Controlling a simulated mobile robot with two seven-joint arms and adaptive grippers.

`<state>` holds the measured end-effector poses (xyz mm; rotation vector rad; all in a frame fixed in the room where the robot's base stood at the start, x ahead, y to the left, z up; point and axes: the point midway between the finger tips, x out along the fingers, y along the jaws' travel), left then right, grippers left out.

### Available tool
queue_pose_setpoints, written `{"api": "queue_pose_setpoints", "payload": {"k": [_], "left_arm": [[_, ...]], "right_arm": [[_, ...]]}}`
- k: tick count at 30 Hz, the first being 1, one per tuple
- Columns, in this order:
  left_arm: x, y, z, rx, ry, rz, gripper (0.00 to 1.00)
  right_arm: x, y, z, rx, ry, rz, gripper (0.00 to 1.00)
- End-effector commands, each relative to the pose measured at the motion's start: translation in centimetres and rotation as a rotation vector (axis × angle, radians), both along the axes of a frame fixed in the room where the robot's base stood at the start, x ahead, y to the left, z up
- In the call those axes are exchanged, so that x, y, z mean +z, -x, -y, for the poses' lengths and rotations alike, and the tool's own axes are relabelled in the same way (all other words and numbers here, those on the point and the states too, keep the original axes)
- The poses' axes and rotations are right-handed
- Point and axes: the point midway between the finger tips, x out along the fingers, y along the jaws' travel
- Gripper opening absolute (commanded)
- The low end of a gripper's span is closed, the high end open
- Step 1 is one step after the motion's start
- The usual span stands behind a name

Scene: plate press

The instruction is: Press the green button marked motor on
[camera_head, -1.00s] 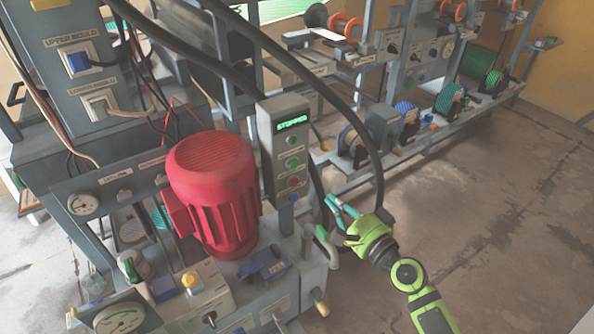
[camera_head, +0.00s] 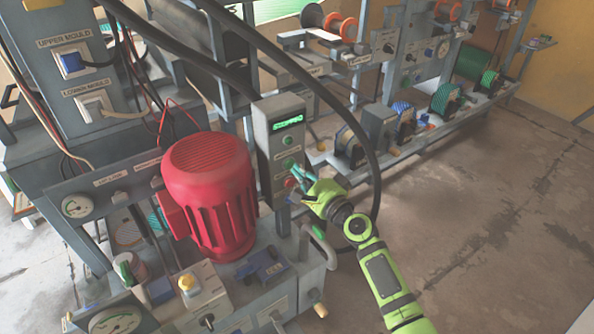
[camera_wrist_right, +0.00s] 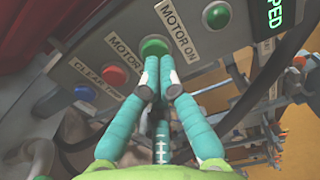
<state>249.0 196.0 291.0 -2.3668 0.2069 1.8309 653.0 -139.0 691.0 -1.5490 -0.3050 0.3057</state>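The grey control box (camera_head: 266,149) shows a lit green display reading STOPPED, with a column of buttons below. In the right wrist view, the green motor-on button (camera_wrist_right: 154,46) sits beside the white MOTOR ON label (camera_wrist_right: 179,28). A second green button (camera_wrist_right: 216,14) is on the display side, and a red button (camera_wrist_right: 110,75) on the other. My right gripper (camera_head: 296,172) is in front of the box, its teal fingers together and empty. In the right wrist view its fingertips (camera_wrist_right: 159,62) overlap the motor-on button's lower edge; I cannot tell whether they touch. My left gripper is out of view.
A red motor (camera_head: 211,190) stands left of the box. A black cable (camera_head: 372,150) arcs over and behind my right arm. A green-tipped handle (camera_head: 322,248) is below the gripper. Open concrete floor (camera_head: 480,240) lies to the right.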

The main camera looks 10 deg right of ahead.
Motion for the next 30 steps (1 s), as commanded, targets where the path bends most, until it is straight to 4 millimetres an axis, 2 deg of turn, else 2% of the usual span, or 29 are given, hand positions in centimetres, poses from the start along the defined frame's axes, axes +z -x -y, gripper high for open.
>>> {"api": "queue_pose_setpoints", "payload": {"k": [6,18,24,30], "left_arm": [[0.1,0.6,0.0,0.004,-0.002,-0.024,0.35],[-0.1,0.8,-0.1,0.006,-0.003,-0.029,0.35],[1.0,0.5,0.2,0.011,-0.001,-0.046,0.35],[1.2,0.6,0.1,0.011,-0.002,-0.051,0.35]], "right_arm": [[0.0,-1.5,-0.6,0.000,0.000,0.001,0.00],[-0.1,-1.8,-0.8,0.000,0.000,0.001,0.00],[-0.1,-3.2,-1.3,0.000,0.000,0.001,0.00],[0.3,-3.4,-1.4,-0.001,-0.001,0.006,0.00]]}}
